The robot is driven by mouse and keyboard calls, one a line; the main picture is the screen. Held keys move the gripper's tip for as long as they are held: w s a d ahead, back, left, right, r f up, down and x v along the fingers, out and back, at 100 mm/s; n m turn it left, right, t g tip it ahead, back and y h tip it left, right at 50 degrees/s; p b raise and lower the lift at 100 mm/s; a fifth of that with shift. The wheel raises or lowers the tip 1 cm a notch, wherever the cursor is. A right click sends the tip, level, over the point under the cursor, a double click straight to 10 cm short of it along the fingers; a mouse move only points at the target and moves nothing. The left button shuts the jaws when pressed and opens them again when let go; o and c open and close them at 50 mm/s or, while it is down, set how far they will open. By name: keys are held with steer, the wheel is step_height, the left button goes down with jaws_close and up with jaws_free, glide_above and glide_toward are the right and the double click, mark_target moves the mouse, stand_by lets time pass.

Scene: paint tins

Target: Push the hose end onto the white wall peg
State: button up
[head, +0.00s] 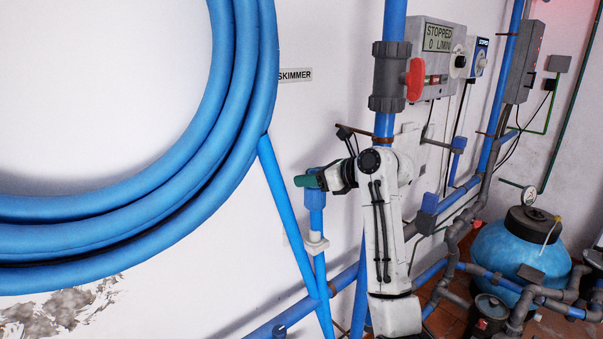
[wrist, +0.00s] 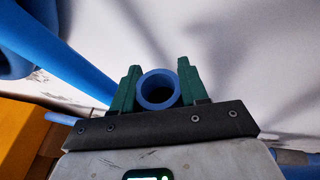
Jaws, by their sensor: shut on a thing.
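My gripper (head: 305,181), with green fingers, is shut on a blue tube end, which I take for the hose end (head: 315,200). In the wrist view the hose end (wrist: 159,89) shows as an open blue ring between the two green fingers (wrist: 160,90), its bore dark and empty. In the head view a blue length runs down from the fingers to a white block-like fitting (head: 316,243). I cannot tell whether this fitting is the white wall peg; no other clear peg shows.
A large coil of blue hose (head: 225,120) hangs at the left, with a blue length (head: 290,220) slanting down beside my gripper. A valve with a red handle (head: 415,80) and control boxes (head: 437,58) are on the wall. A blue tank (head: 515,260) and pipes crowd the right.

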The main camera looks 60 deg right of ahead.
mark_target(311, 198)
stand_by(0.4)
steer(key=shift+s+f, duration=0.15)
steer(key=shift+f, duration=2.7)
steer(key=shift+f, duration=2.1)
steer(key=o, duration=1)
steer(key=shift+s+b, duration=0.1)
steer(key=shift+b, duration=0.2)
steer(key=b+v, duration=0.1)
steer(key=v, duration=0.9)
steer(key=shift+s+r+b, duration=0.15)
steer(key=shift+s+b, duration=0.1)
steer(key=shift+b, duration=0.1)
